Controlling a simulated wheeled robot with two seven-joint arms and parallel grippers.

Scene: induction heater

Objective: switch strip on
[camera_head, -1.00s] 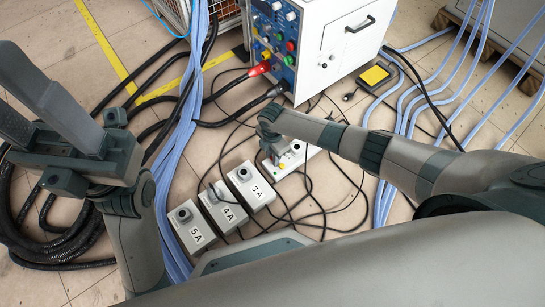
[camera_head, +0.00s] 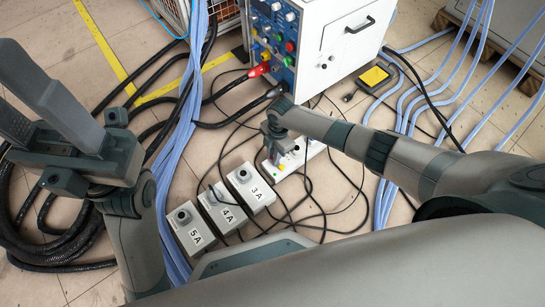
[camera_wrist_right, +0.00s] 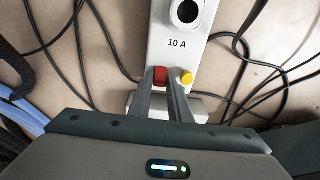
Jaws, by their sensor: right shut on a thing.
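The white power strip (camera_head: 312,152) lies on the floor in front of the blue-panelled cabinet. In the right wrist view the strip (camera_wrist_right: 178,48) carries a "10 A" label, a round socket, a red switch (camera_wrist_right: 160,75) and a yellow button (camera_wrist_right: 186,77). My right gripper (camera_head: 276,156) is over the strip and hides part of it. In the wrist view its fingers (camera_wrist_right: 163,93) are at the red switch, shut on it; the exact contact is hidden. The yellow button is just right of the fingers. My left gripper (camera_head: 14,88) is open and empty at the far left.
Thin black cables loop around the strip, and blue hoses (camera_head: 183,130) run across the floor on both sides.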

